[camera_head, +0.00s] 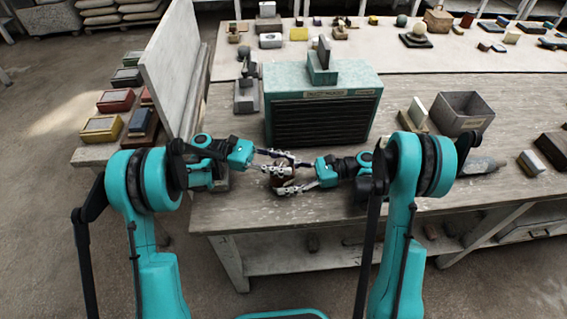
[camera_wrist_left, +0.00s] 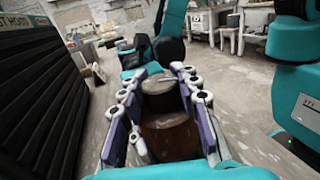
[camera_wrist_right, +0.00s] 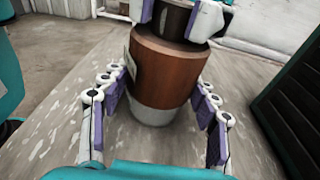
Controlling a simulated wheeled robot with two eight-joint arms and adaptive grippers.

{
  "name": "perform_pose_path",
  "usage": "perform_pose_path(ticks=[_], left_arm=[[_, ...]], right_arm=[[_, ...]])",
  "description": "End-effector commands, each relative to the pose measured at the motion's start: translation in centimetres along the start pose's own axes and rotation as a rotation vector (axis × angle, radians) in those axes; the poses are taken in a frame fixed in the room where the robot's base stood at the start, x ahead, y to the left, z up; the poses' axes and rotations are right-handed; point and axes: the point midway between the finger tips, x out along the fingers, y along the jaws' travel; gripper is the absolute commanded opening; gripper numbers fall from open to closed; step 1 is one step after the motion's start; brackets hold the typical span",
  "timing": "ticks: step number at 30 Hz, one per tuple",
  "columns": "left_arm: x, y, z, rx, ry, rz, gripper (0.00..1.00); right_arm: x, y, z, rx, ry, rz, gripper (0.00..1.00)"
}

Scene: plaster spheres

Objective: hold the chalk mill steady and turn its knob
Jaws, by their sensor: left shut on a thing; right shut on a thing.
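The chalk mill stands upright on the worn table, with a brown body (camera_wrist_right: 160,68), a pale grey base (camera_wrist_right: 152,116) and a dark knob (camera_wrist_left: 160,98) on top. In the head view the mill (camera_head: 281,181) is mostly covered by my fingers. My left gripper (camera_head: 279,158) is shut on the knob; its jointed fingers flank it in the left wrist view. My right gripper (camera_head: 288,187) is shut on the body, lower down, its fingers on either side in the right wrist view. A pale label shows partly on the body's left side.
A large teal case with a dark slatted front (camera_head: 322,118) stands just behind the mill. An open grey bin (camera_head: 462,112) and small blocks lie to the right. A pale upright panel (camera_head: 174,65) stands at the left. The table's front edge is close.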

Motion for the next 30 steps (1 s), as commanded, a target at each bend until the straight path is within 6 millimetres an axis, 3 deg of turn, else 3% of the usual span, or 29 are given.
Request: perform_pose_path(ticks=[4,5,7,8,20,30], left_arm=[[0.0,0.0,0.0,0.000,0.000,0.001,0.02],[0.0,0.0,0.0,0.000,0.000,0.001,0.33],[0.0,0.0,0.0,0.000,0.000,0.002,0.52],[0.0,0.0,0.0,0.000,0.000,0.002,0.55],[0.0,0.0,0.9,0.000,0.000,0.003,0.55],[0.0,0.0,7.3,-0.001,0.000,0.002,0.55]], right_arm=[[0.1,0.0,0.0,0.000,0.001,0.001,0.26],[0.1,0.0,0.0,0.000,0.001,0.001,0.26],[0.1,0.0,0.0,0.000,0.001,0.001,0.26],[0.1,0.0,0.0,0.000,0.001,0.001,0.26],[0.0,0.0,0.0,0.000,0.001,0.001,0.26],[0.0,0.0,0.0,0.000,0.001,0.001,0.26]])
